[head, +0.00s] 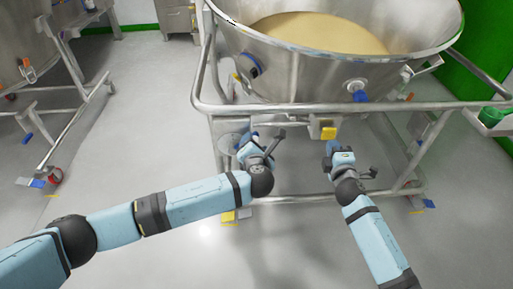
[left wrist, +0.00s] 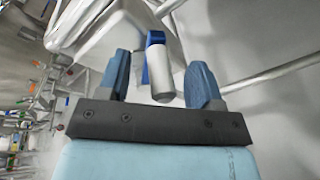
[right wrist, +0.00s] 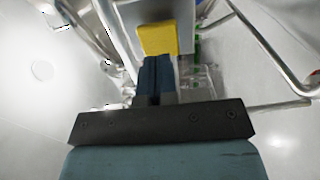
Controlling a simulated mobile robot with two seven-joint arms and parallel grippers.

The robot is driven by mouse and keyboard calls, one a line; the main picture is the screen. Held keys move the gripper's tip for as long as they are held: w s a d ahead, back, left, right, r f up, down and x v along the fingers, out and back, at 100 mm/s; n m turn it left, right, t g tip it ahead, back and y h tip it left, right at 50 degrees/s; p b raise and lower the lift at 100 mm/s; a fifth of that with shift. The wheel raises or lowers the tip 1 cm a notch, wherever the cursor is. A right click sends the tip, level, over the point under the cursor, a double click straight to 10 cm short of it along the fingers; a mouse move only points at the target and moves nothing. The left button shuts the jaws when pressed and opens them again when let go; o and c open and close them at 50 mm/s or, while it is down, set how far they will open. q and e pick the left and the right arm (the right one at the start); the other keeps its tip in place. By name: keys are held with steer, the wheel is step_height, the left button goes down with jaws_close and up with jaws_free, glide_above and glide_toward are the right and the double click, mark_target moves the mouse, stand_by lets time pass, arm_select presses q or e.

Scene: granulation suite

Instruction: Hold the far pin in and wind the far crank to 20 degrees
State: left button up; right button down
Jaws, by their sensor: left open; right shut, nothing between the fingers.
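My left gripper (head: 246,140) is below the front rail of the steel bowl's frame. In the left wrist view, a pale grey cylindrical handle (left wrist: 165,80) with a blue part (left wrist: 147,62), seemingly the crank, lies between the open, spread fingers (left wrist: 160,82). I cannot tell whether they touch it. My right gripper (head: 331,149) is shut and empty, just below a yellow block (head: 328,133) under the rail, seemingly the pin. In the right wrist view, the closed fingertips (right wrist: 155,60) reach the lower edge of the yellow block (right wrist: 158,40). Contact and pin depth cannot be told.
The wide steel bowl (head: 300,75) holds tan powder (head: 320,32) above both grippers. Its tubular frame (head: 290,109) surrounds the work area, with a lower bar (head: 300,198) behind my arms. Another wheeled frame (head: 75,125) stands at left. Grey floor is open between them.

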mark_target(329, 135)
steer(key=shift+w, duration=1.85)
arm_select(q)
steer(key=c, duration=1)
arm_select(e)
steer(key=shift+w, duration=0.1)
